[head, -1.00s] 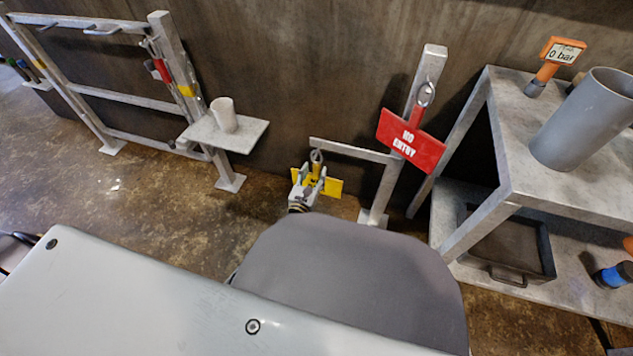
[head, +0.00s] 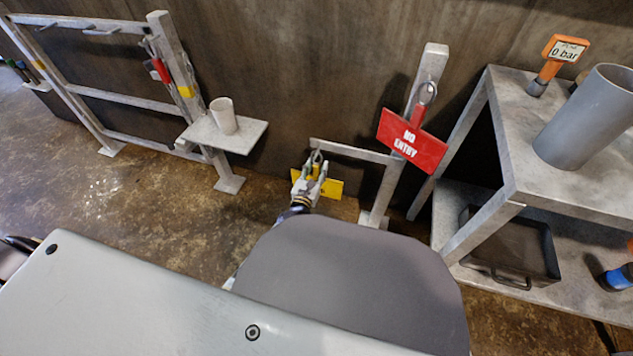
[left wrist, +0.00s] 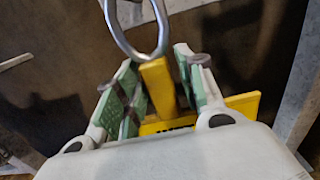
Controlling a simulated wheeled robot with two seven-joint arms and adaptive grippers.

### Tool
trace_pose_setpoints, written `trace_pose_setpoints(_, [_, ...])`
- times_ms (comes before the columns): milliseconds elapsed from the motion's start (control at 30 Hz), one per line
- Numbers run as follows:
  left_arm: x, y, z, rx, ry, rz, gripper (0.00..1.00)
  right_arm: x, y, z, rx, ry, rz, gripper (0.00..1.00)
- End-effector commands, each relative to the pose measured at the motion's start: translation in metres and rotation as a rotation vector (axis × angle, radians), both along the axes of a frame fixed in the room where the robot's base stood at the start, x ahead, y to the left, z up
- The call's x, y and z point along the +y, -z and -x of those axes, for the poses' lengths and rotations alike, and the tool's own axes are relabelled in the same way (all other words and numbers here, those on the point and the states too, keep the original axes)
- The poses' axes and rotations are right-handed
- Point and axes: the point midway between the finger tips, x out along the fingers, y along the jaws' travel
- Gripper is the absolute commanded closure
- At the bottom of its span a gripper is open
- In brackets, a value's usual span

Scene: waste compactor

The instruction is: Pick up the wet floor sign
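The yellow wet floor sign (head: 330,187) hangs by a metal ring from the end of a low grey bracket arm in the head view. My left gripper (head: 315,172) is at the sign, in front of its upper part. In the left wrist view the sign's yellow stem (left wrist: 157,85) stands between the green-padded fingers of my left gripper (left wrist: 160,88). The fingers are apart, with a visible gap on the right side of the stem. The sign's plate is partly hidden behind my gripper. My right gripper is not in view.
A red NO ENTRY sign (head: 411,141) hangs on the post just right of the yellow sign. A grey bench (head: 505,195) stands further right. A small shelf (head: 240,137) with a white cup (head: 223,115) is to the left. Floor between is clear.

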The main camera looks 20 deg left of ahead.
Motion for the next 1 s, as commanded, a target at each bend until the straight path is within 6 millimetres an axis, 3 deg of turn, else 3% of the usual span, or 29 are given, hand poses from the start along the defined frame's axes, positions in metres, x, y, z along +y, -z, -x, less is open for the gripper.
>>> trace_pose_setpoints(33, [0.0,0.0,0.0,0.0,0.0,0.0,0.72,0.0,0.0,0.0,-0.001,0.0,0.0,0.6])
trace_pose_setpoints(267, [0.0,0.0,0.0,0.0,0.0,0.0,1.0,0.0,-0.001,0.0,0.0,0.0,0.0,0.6])
trace_pose_setpoints(1000, [0.0,-0.011,0.0,-0.001,-0.001,0.002,1.0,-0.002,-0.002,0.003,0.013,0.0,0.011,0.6])
